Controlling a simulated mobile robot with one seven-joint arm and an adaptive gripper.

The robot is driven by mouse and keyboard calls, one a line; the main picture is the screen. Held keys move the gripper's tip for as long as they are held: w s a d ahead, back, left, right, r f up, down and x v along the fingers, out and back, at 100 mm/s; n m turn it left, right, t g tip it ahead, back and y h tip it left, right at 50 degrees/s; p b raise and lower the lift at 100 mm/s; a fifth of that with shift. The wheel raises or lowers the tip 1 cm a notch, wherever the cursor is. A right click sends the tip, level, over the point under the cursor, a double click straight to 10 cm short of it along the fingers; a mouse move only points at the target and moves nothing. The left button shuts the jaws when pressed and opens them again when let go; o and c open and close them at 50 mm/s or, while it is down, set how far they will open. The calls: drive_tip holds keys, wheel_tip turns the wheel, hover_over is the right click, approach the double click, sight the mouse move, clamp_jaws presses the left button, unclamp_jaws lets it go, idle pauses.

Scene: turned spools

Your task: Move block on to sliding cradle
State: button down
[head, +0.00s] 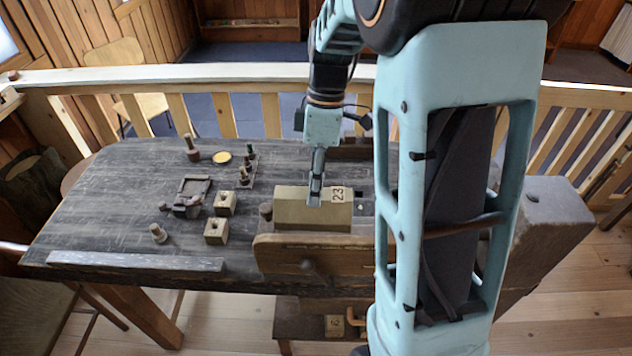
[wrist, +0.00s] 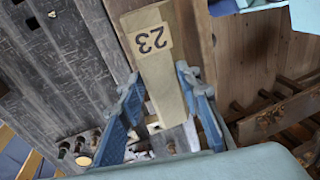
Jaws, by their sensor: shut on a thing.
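A long pale wooden block (head: 295,214) marked 23 is at the front of the dark workbench, just behind a wooden vise jaw. It also shows in the wrist view (wrist: 163,85), between my two blue fingers. My gripper (head: 315,198) points down from above and is shut on the block near its labelled end. I cannot tell whether the block touches the bench. A low dark frame with a flat top (head: 194,186), left of the block, may be the sliding cradle; its top looks empty.
Two small blocks with holes, the rear one (head: 225,203) and the front one (head: 215,231), stand left of the held block. Turned pieces (head: 191,150) and a yellow-topped dish (head: 222,157) stand farther back. A grey strip (head: 135,261) lies along the front edge. The bench's left is clear.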

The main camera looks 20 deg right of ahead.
sight(317, 212)
drive_tip(key=shift+w+d+f+b+x, duration=0.1)
drive_tip(key=shift+w+d+b+x, duration=0.15)
drive_tip(key=shift+b+x, duration=0.95)
drive_tip(key=shift+w+d+f+b+x, duration=0.1)
drive_tip(key=shift+w+d+b+x, duration=0.15)
drive_tip(key=shift+b+x, duration=0.95)
drive_tip(key=shift+w+d+f+b+x, duration=0.15)
drive_tip(key=shift+b+x, duration=0.45)
drive_tip(key=shift+x, duration=1.2)
drive_tip(key=shift+w+r, duration=0.1)
drive_tip(key=shift+r, duration=0.05)
drive_tip(key=shift+d, duration=0.1)
drive_tip(key=c, duration=0.9)
unclamp_jaws()
drive_tip(key=shift+c, duration=0.2)
drive_tip(key=shift+r, duration=0.15)
drive_tip(key=shift+s+a+r+p+v, duration=0.1)
drive_tip(key=shift+s+a+p+v, duration=0.1)
drive_tip(key=shift+p+v, duration=0.9)
drive_tip(key=shift+s+a+r+p+v, duration=0.1)
drive_tip(key=shift+s+a+p+v, duration=0.15)
drive_tip(key=shift+p+v, duration=0.9)
drive_tip(key=shift+s+a+p+v, duration=0.2)
drive_tip(key=shift+p+v, duration=0.45)
drive_tip(key=shift+v, duration=0.85)
